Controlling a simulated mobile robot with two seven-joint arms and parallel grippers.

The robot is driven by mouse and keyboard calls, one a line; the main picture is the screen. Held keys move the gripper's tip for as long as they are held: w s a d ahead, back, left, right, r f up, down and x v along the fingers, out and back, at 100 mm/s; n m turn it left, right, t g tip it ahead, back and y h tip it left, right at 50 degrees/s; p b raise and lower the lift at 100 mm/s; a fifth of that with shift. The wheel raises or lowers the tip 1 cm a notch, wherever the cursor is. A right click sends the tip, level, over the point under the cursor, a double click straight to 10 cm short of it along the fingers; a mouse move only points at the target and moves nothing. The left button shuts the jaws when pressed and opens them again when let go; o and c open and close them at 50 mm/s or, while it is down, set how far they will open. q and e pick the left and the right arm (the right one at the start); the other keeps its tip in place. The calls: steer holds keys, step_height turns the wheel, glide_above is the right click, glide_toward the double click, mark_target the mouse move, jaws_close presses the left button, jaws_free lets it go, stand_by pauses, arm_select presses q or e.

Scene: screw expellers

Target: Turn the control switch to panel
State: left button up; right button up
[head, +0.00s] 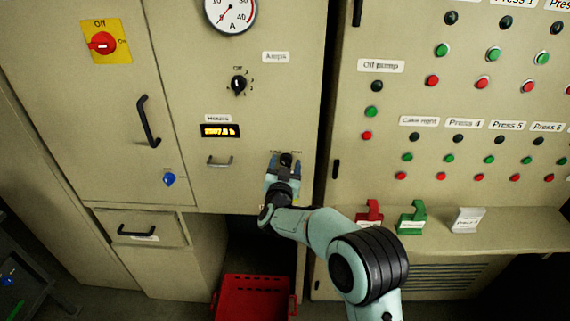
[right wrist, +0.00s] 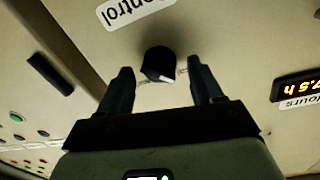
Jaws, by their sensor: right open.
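The control switch (right wrist: 158,64) is a black knob with a white mark, on the beige cabinet front below a label that reads "Control" (right wrist: 132,10), upside down in the right wrist view. In the head view the knob (head: 286,159) shows just above my right gripper (head: 285,164). My right gripper (right wrist: 160,82) is open, with one finger on each side of the knob. I cannot tell whether the fingers touch it. The position lettering beside the knob is too small to read. My left gripper is not in view.
A lit hours display (head: 220,131) and a small handle (head: 220,161) are left of my right gripper. Another black rotary switch (head: 238,84) is above. Red (head: 369,213) and green (head: 411,217) objects stand on the ledge at right. A red crate (head: 252,300) is below.

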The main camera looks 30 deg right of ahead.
steer(key=c, duration=1)
steer(key=shift+c, duration=0.2)
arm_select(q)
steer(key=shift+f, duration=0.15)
